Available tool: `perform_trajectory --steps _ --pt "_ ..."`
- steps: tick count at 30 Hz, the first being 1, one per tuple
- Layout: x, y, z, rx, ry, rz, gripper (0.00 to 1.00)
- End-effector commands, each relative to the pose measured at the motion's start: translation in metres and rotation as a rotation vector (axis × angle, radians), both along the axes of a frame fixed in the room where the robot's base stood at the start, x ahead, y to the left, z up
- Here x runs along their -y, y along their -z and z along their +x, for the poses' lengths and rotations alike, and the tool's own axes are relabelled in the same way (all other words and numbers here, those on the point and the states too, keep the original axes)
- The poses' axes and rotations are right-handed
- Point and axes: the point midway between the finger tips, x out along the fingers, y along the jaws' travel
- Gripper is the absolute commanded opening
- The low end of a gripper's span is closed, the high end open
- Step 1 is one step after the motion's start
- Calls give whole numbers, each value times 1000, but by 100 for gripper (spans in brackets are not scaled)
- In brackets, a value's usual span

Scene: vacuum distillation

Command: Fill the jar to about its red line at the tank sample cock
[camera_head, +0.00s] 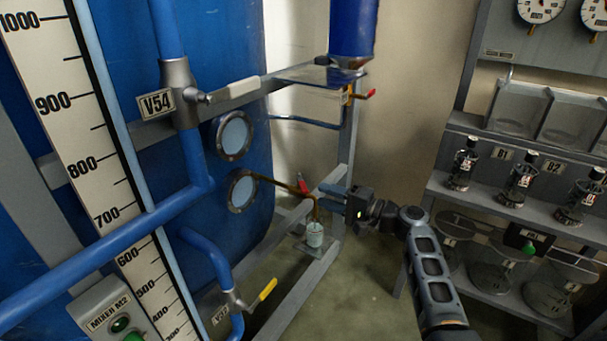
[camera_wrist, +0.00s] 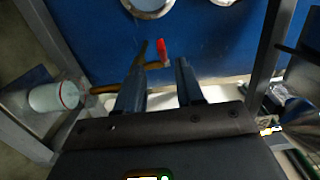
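The jar (camera_head: 314,235) stands upright on a small shelf (camera_head: 318,249) below the brass sample cock (camera_head: 313,203) of the blue tank (camera_head: 255,130). In the wrist view the jar (camera_wrist: 52,97) lies sideways at the left, with a thin red line near its mouth end. Its body looks pale below that line; I cannot tell whether this is liquid. The cock's red handle (camera_head: 303,186) also shows in the wrist view (camera_wrist: 162,51), just beyond the gap between my fingers. My gripper (camera_head: 334,200) is open and empty, right of the cock; its fingers (camera_wrist: 160,76) are apart.
A grey frame post (camera_head: 346,150) rises close behind my gripper. Two round portholes (camera_head: 233,135) are on the tank. A valve with a yellow handle (camera_head: 267,289) is lower left. A rack with small bottles (camera_head: 519,182) stands at the right. The floor (camera_head: 365,300) between is clear.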

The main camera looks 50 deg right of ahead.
Motion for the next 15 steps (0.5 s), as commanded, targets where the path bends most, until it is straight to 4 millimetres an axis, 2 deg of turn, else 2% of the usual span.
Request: perform_trajectory --steps 5,8,15 --pt "-4 -5 -2 2 45 -2 37" --pt "-5 -5 7 2 45 -2 37" --pt "-7 -5 44 2 44 -2 37"
